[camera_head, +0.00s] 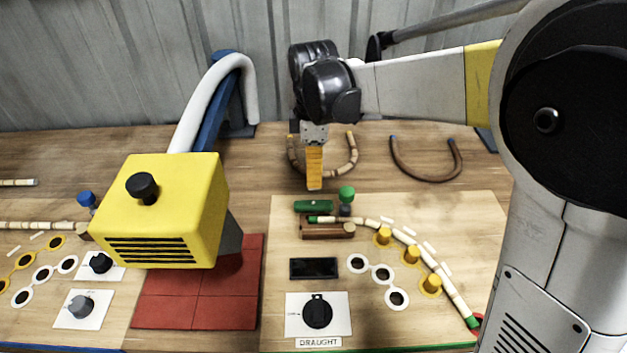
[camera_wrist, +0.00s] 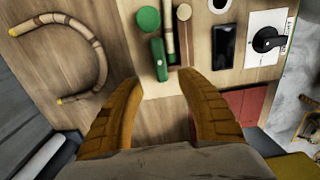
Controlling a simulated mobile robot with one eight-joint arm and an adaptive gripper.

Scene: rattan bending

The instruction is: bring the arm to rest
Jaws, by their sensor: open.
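My gripper (camera_head: 314,186) hangs pointing down above the back of the right-hand board, behind the green block. In the wrist view its two orange fingers (camera_wrist: 165,88) are spread apart, with only bare wood between them. In the head view one finger hides the other. My arm reaches in from the right. A rattan cane (camera_head: 402,236) with green ends lies curved on the board along several yellow pegs (camera_head: 411,253). Its left end sits at the green and brown clamp blocks (camera_head: 327,229), apart from my gripper.
A yellow box-shaped head (camera_head: 170,215) on a white hose stands at left over a red tiled pad (camera_head: 199,290). A curved cane with yellow ends (camera_head: 355,160) lies just behind my gripper. A brown curved cane (camera_head: 425,179) lies farther right. A dial (camera_head: 317,313) sits at the front.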

